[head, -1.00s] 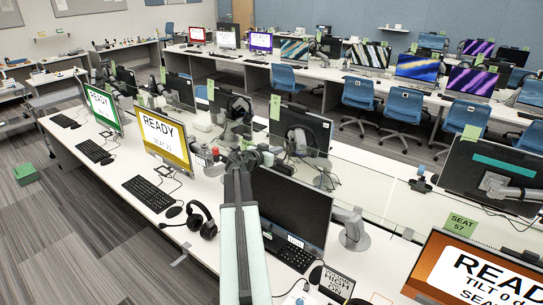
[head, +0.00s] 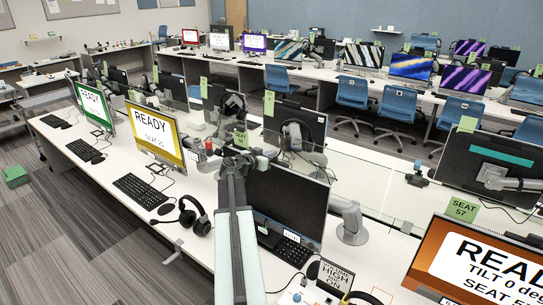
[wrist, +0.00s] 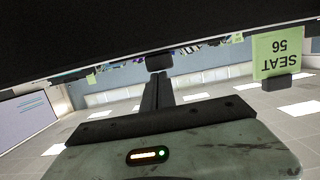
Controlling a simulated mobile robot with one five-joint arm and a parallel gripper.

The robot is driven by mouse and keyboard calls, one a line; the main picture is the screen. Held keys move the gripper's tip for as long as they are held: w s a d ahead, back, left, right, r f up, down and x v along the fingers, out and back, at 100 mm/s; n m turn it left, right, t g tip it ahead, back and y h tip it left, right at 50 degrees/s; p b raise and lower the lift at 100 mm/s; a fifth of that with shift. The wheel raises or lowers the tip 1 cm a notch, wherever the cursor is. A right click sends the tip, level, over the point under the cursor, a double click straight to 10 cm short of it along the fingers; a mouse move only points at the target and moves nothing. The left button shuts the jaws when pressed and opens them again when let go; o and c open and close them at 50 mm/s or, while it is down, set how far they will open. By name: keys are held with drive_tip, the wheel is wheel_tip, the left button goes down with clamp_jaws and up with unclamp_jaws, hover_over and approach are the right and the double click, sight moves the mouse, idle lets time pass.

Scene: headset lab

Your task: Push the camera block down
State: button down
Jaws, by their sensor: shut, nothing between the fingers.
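A small dark block, which looks like the camera block (wrist: 159,62), sits at the edge of a black monitor in the wrist view. That view is upside down, so the monitor (wrist: 130,22) fills its top. My gripper (wrist: 158,78) is shut and empty, with its dark fingers pointing at the block. The tips reach the block or stop just short; I cannot tell if they touch. In the head view my gripper (head: 238,160) is by the top left corner of the dark-screened monitor (head: 285,208). The block cannot be made out there.
A green SEAT 56 card (wrist: 275,53) stands near the block on the monitor's edge. A yellow READY monitor (head: 155,133), a headset (head: 190,214) and a keyboard (head: 142,189) are to the left. An orange READY monitor (head: 425,268) is at the lower right. A clear divider (head: 365,180) runs behind.

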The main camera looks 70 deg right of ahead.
drive_tip(key=shift+s+a+f, duration=0.1)
drive_tip(key=shift+a+f, duration=0.05)
drive_tip(key=shift+f, duration=0.1)
drive_tip(key=shift+r+p, duration=0.4)
drive_tip(key=shift+p, duration=0.15)
drive_tip(key=w+a+r+p, duration=0.2)
drive_tip(key=a+r+p, duration=0.4)
drive_tip(key=a, duration=0.3)
drive_tip(key=shift+w, duration=0.3)
